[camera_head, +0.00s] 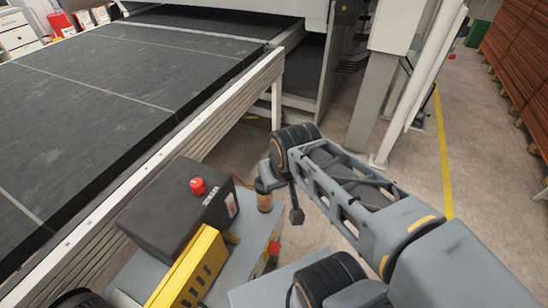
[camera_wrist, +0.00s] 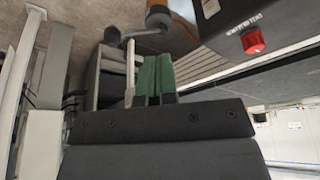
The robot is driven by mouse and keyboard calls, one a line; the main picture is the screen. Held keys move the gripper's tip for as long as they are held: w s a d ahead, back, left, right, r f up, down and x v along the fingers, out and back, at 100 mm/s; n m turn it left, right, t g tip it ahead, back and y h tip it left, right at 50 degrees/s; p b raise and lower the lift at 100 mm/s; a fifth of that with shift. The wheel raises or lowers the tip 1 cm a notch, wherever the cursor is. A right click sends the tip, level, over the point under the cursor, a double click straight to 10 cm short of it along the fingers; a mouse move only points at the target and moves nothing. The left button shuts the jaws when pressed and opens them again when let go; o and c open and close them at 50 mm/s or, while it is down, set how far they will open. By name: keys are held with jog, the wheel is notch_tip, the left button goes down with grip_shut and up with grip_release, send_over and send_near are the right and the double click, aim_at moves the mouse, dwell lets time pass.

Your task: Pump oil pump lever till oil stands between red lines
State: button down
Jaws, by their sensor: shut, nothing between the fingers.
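In the wrist view, my gripper (camera_wrist: 153,58) is shut and empty, its two green fingers side by side. Just beyond the fingertips is a grey bent lever (camera_wrist: 135,33) with a rounded end. I cannot tell whether the fingers touch it. An amber oil container (camera_wrist: 157,6) shows by the lever at the top edge. In the head view the amber container (camera_head: 264,196) stands beside a dark box, under my wrist. My gripper's fingers are hidden there. The oil level and red lines cannot be made out.
The dark box (camera_head: 178,207) carries a red button (camera_head: 197,186) and stands by a yellow panel (camera_head: 188,270). The wide conveyor belt (camera_head: 110,80) fills the left. A pale machine post (camera_head: 376,95) stands behind my arm. Grey floor (camera_head: 490,210) is open at right.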

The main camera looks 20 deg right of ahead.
jog(key=shift+d, duration=0.1)
jog(key=w+d+r+n+g, duration=0.1)
jog(key=w+d+n+g, duration=0.2)
jog(key=w, duration=0.4)
jog(key=w+d+r+n+g+p, duration=0.1)
jog(key=w+d+r+n+g, duration=0.1)
jog(key=w+d+n, duration=0.3)
jog(key=w+d, duration=0.1)
jog(key=w, duration=0.2)
jog(key=shift+d+g+y, duration=0.2)
jog(key=shift+g+y, duration=0.2)
jog(key=s+f+p, duration=0.1)
jog(key=s+f, duration=0.3)
jog(key=f, duration=0.8)
jog(key=shift+s+a, duration=0.15)
jog(key=shift+s, duration=0.25)
